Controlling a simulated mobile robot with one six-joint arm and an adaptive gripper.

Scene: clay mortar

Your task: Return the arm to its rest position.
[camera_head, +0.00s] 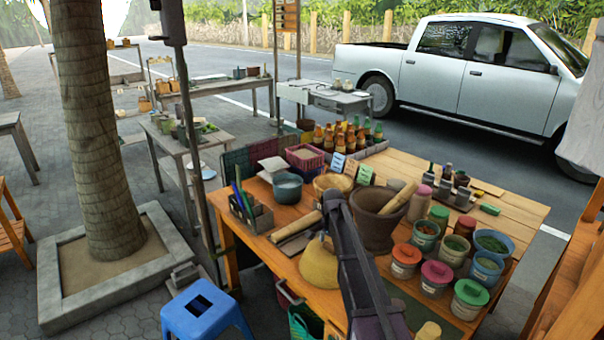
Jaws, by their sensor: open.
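My arm comes up from the bottom edge over the wooden table (492,208). Its dark far end, my gripper (335,203), is beside the left rim of the brown clay mortar (377,228). The fingers are small and dark, and I see nothing held between them. The mortar stands upright with a wooden pestle (399,198) leaning in it, its top out to the right. I cannot tell whether my gripper touches the mortar. My arm hides part of the table and of a straw-coloured rounded thing (318,268) to its left.
Several lidded tubs (436,278) crowd the right of the mortar. Bottles (352,137) and a pink basket (305,157) stand behind. A grey caddy (252,213) is at left. A blue stool (203,310) and a tree (95,130) stand left of the table. A pickup (470,75) is behind.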

